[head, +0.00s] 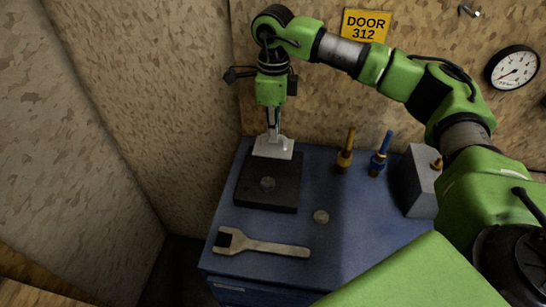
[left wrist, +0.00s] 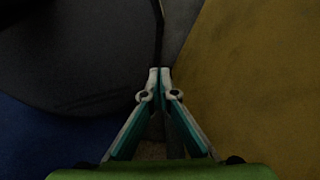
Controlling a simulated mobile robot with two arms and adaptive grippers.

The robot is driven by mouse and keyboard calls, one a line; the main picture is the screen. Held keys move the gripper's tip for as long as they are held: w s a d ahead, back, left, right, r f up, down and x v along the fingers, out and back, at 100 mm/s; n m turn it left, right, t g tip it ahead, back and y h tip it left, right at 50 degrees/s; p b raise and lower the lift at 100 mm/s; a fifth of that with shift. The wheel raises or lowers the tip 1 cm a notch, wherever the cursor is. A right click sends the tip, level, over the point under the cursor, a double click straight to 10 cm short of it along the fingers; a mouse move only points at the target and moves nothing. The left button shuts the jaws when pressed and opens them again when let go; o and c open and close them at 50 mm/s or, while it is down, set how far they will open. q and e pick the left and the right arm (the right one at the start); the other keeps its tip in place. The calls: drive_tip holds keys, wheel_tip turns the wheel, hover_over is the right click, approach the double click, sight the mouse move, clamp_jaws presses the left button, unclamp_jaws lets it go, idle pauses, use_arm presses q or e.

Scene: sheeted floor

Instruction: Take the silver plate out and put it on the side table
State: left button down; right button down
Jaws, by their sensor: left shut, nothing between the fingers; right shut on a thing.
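My right gripper (head: 273,130) points down and is shut on the silver plate (head: 272,149). The plate is a small pale metal piece at the back edge of a black block (head: 268,193). I cannot tell whether it touches the block. The block lies on a blue-topped cabinet (head: 335,235) and has a small round feature on its top. In the left wrist view my left gripper (left wrist: 160,72) is shut and empty. I cannot tell which surface is the side table.
A yellow-handled tool (head: 346,150), a blue-handled tool (head: 381,153) and a grey box (head: 414,183) stand at the back right. Walls close in behind and left.

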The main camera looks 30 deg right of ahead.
drive_tip(key=shift+r+p, duration=1)
drive_tip(key=shift+r, duration=0.9)
